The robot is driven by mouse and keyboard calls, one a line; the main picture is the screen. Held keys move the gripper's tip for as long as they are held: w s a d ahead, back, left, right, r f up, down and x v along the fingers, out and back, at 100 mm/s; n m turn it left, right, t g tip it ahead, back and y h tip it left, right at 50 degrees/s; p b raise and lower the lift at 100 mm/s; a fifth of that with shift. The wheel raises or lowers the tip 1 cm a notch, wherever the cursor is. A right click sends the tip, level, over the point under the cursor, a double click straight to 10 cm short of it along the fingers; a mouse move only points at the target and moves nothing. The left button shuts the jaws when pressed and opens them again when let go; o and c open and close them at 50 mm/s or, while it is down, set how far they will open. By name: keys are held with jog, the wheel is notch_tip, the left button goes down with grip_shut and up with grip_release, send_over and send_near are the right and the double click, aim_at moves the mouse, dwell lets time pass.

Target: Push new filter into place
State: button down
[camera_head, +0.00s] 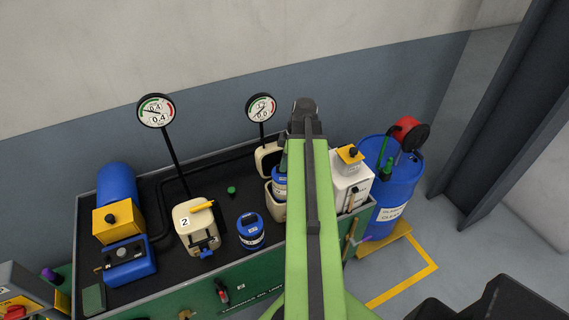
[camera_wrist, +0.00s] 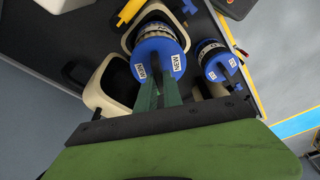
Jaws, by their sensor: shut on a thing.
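The new filter (camera_wrist: 157,60), a cylinder with a blue cap and "NEW" labels, is in the wrist view. My gripper (camera_wrist: 158,92) has its green fingers shut on this cap. The filter is at the mouth of a cream housing (camera_wrist: 128,40), apparently partly inside; its lower end is hidden. The housing's lid (camera_wrist: 97,88) is swung open. In the head view, the blue filter (camera_head: 280,183) stands in the open housing (camera_head: 276,208), partly behind my green arm. My gripper is mostly hidden there.
A second blue filter (camera_head: 250,232) stands on the dark bench top to the left of the open housing. A closed housing marked 2 (camera_head: 197,228) is further left. Two gauges (camera_head: 157,111) (camera_head: 261,107) rise behind. A white box (camera_head: 351,185) and blue drum (camera_head: 396,185) are on the right.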

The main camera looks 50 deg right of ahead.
jog(key=shift+f+b, duration=4.5)
jog(key=shift+f, duration=0.15)
jog(key=c, duration=1.4)
grip_release()
jog(key=shift+r, duration=0.15)
jog(key=p+v, duration=1.7)
jog(key=shift+r, duration=0.2)
jog(key=shift+s, duration=0.15)
jog(key=shift+f, duration=0.1)
